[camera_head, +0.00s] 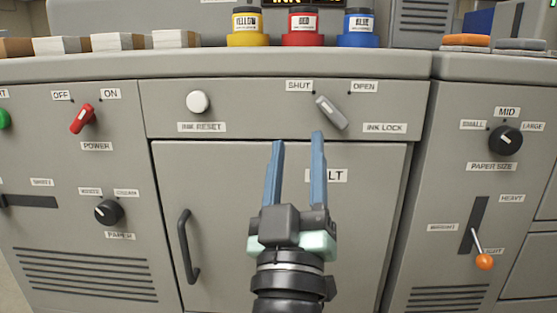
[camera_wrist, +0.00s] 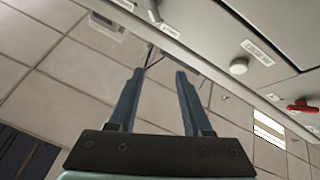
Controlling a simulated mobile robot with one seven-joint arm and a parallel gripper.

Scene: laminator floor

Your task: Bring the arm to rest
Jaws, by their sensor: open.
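My gripper (camera_head: 296,140) is raised in front of the grey machine's closed lower door (camera_head: 230,215), its two blue fingers pointing up. The fingers are apart with nothing between them. It also shows in the wrist view (camera_wrist: 158,72), empty, with the ceiling behind it. In the head view the fingertips lie below the ink lock lever (camera_head: 331,112) and partly cover the door's label. I cannot tell whether they touch the panel.
A red power switch (camera_head: 82,118), a white ink reset button (camera_head: 198,102), a black paper size knob (camera_head: 505,140) and an orange-tipped lever (camera_head: 484,261) stick out from the panels. The door handle (camera_head: 187,246) is left of my gripper. Yellow (camera_head: 247,28), red (camera_head: 302,28) and blue (camera_head: 358,28) ink pots stand on top.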

